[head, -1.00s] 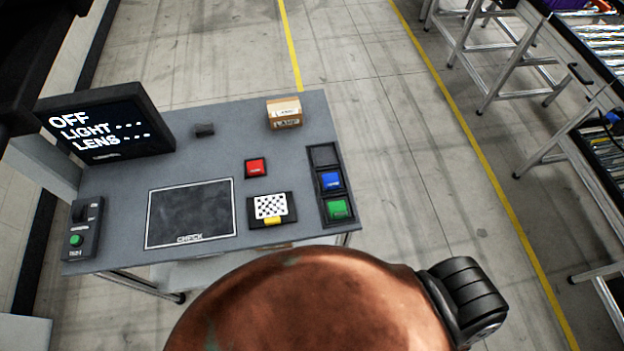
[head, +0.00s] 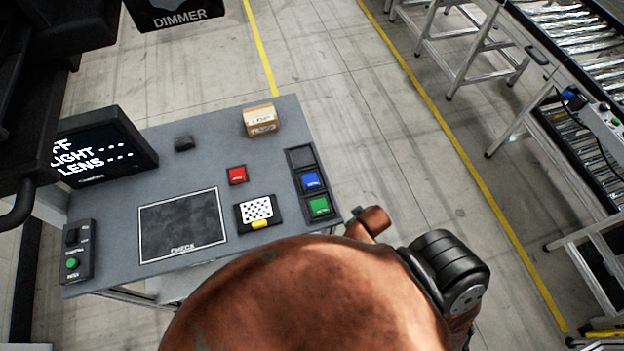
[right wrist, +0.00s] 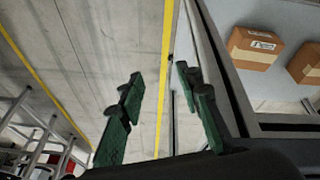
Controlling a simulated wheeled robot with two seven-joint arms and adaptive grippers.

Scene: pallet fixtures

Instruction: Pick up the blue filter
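The blue filter (head: 311,180) is a small blue square block in the middle slot of a black three-slot rack (head: 296,169) at the table's right edge. A green block (head: 319,206) fills the near slot; the far slot looks empty. My right gripper (right wrist: 162,82) shows in the right wrist view, with its two green-padded fingers apart and nothing between them. The blue filter cannot be made out in that view. In the head view, a copper part of my right arm is just right of the table's near right corner. My left gripper is not in view.
The grey table (head: 215,132) also carries a red block (head: 237,174), a checkered plate (head: 257,208), a cardboard box (head: 262,120), a screen (head: 103,148) and a switch box (head: 78,250). A DIMMER sign (head: 175,12) hangs at top left.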

